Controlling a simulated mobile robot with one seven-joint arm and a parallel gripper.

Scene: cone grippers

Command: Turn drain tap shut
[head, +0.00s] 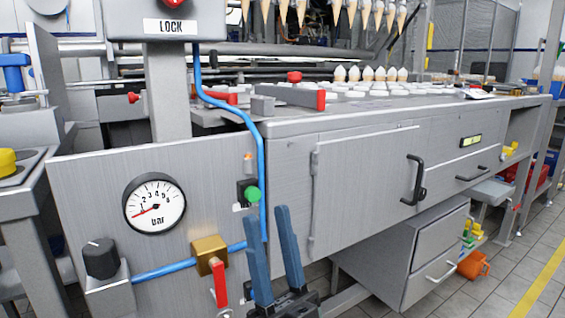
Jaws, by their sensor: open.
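A brass tap body (208,250) sits on the front of the grey panel, in line with a blue air hose (165,271). Its red lever (219,284) hangs down from the brass body, roughly across the hose's direction. No label shows that this is the drain tap. My gripper (267,212) is at the bottom centre, with two blue fingers pointing up and spread apart. It is open, with nothing held between the fingers. In the picture the fingers are just right of the lever and appear apart from it. They cover part of the panel edge and cabinet.
A pressure gauge (154,203) and a black knob (101,258) are left of the tap. A green button (252,194) is above it. A steel cabinet with a black door handle (414,180) stands to the right. An orange container (473,265) lies on the floor, with open floor further right.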

